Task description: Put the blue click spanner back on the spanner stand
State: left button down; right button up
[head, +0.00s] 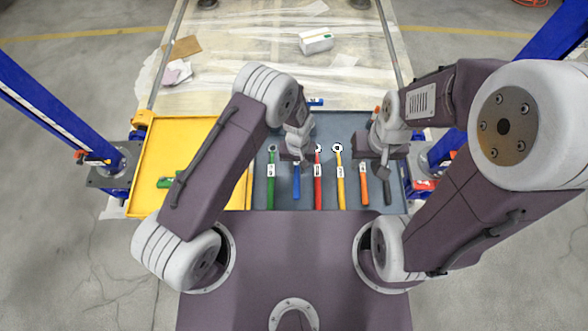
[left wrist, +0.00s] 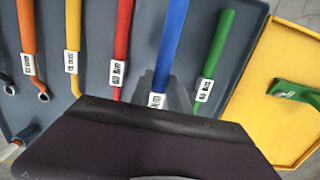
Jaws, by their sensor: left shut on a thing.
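The blue click spanner (head: 296,182) shows below my left gripper (head: 300,158) in the head view, its upper end hidden by the gripper. In the left wrist view the blue spanner (left wrist: 171,45) runs up from my jaws, a white label at its lower end. My left gripper is shut on it. It appears nearer the camera than the other spanners, but its height over the blue-grey tray (head: 330,197) is unclear. I cannot clearly pick out a separate spanner stand. My right gripper (head: 384,168) is over the tray's right side, its jaws too small to read.
Beside the blue spanner lie a green spanner (head: 271,180) and a red spanner (head: 318,185). Yellow (head: 340,185), orange (head: 364,187) and black (head: 387,188) ones lie further right. A yellow tray (head: 150,150) with a green object (head: 166,182) adjoins at left. A white box (head: 316,41) stands behind.

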pick_arm(q)
jog(key=shift+s+a+f, duration=0.3)
jog(key=shift+s+a, duration=0.05)
jog(key=shift+a, duration=0.15)
jog(key=shift+f, duration=0.2)
notch_tip(320, 180, down, 4)
jog(key=shift+r+p, duration=0.2)
jog(key=shift+p, duration=0.2)
jog(key=shift+f, duration=0.1)
jog(key=shift+f, duration=0.15)
jog(key=c, duration=1.2)
grip_release()
jog(key=shift+o, duration=0.2)
jog(key=shift+r, duration=0.2)
